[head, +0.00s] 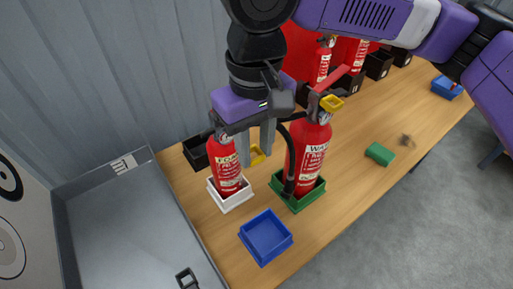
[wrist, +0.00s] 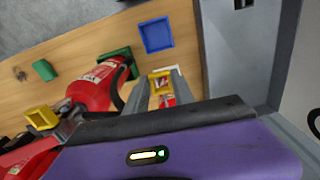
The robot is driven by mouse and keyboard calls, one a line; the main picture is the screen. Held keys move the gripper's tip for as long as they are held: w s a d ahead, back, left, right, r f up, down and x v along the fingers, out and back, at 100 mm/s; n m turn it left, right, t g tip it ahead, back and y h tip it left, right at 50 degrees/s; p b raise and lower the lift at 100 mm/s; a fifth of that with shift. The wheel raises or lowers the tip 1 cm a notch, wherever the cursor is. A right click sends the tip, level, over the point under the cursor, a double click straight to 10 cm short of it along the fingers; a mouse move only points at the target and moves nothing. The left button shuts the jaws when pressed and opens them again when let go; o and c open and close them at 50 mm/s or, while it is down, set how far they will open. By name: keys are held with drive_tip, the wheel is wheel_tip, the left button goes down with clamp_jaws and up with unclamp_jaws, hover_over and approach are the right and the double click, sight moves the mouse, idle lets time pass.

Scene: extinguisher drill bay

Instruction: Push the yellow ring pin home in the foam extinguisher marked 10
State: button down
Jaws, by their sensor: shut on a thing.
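My gripper (head: 257,158) is shut on a yellow ring pin (head: 257,154); the pin also shows between the fingers in the wrist view (wrist: 160,80). The red foam extinguisher (head: 226,165) stands in a white tray (head: 236,201), just left of the fingers in the head view. My gripper body hides its top, so I cannot tell whether the pin touches its hole. Its number is too small to read. In the wrist view, part of a red extinguisher (wrist: 168,101) shows between the fingers.
A larger red water extinguisher (head: 312,155) with its own yellow ring (head: 331,103) stands close right in a green tray (head: 299,203). An empty blue tray (head: 266,238) lies in front. A green block (head: 380,153) lies right. More extinguishers stand behind (head: 320,65).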

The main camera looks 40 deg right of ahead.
drive_tip(key=shift+w+d+b, duration=0.1)
drive_tip(key=shift+w+b, duration=0.4)
drive_tip(key=shift+w, duration=1.5)
drive_tip(key=shift+w+d+p, duration=0.1)
drive_tip(key=shift+w+p, duration=0.85)
drive_tip(key=shift+w, duration=1.7)
drive_tip(key=shift+w, duration=0.1)
drive_tip(key=c, duration=1)
unclamp_jaws()
drive_tip(key=shift+r, duration=0.1)
